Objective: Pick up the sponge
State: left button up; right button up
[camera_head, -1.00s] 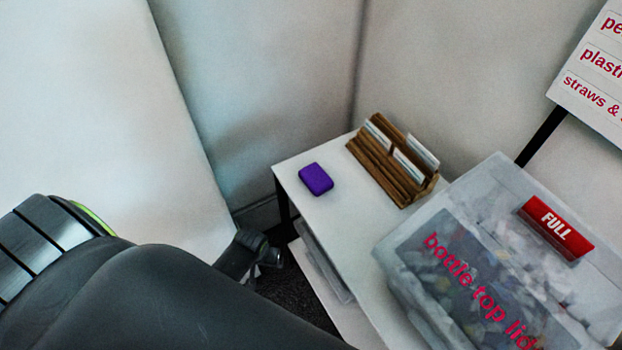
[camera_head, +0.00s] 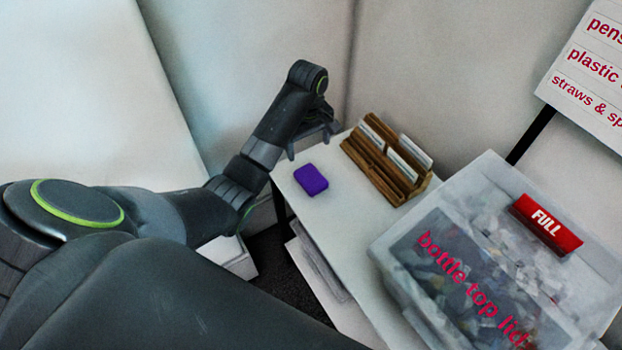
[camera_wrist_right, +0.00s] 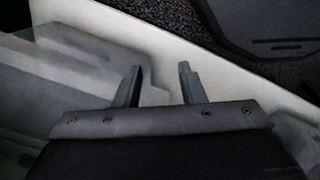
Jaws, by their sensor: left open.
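A purple sponge (camera_head: 311,180) lies flat on the white table (camera_head: 335,231), near its back left corner. My left gripper (camera_head: 314,150) is above the table's back left edge, just behind the sponge in the head view. It is open and apart from the sponge, with nothing seen between its fingers. My right gripper (camera_wrist_right: 157,82) shows only in the right wrist view. Its two fingers are spread with nothing between them. The sponge is not in the right wrist view.
A wooden rack (camera_head: 380,168) with cards stands close to the sponge's right. A clear bin (camera_head: 480,215) with a red FULL label fills the table's right part. A sign (camera_head: 590,70) hangs at the upper right. Bare tabletop lies in front of the sponge.

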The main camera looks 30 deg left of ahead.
pick_arm(q)
jog(key=w+r, duration=0.2)
jog(key=b, duration=0.8)
send_over(312, 177)
jog(key=shift+n, duration=0.4)
notch_tip(312, 177, down, 8)
jog(key=shift+f, duration=0.15)
notch_tip(312, 177, down, 4)
jog(key=shift+r+p, duration=0.25)
jog(key=shift+p, duration=0.05)
jog(key=shift+f+p, duration=0.3)
jog(key=shift+f, duration=2.6)
jog(key=c, duration=1.1)
jog(key=shift+o, duration=0.2)
notch_tip(312, 177, up, 10)
jog(key=o, duration=0.4)
jog(key=c, duration=0.3)
jog(key=shift+c, duration=0.2)
jog(key=shift+s, duration=0.1)
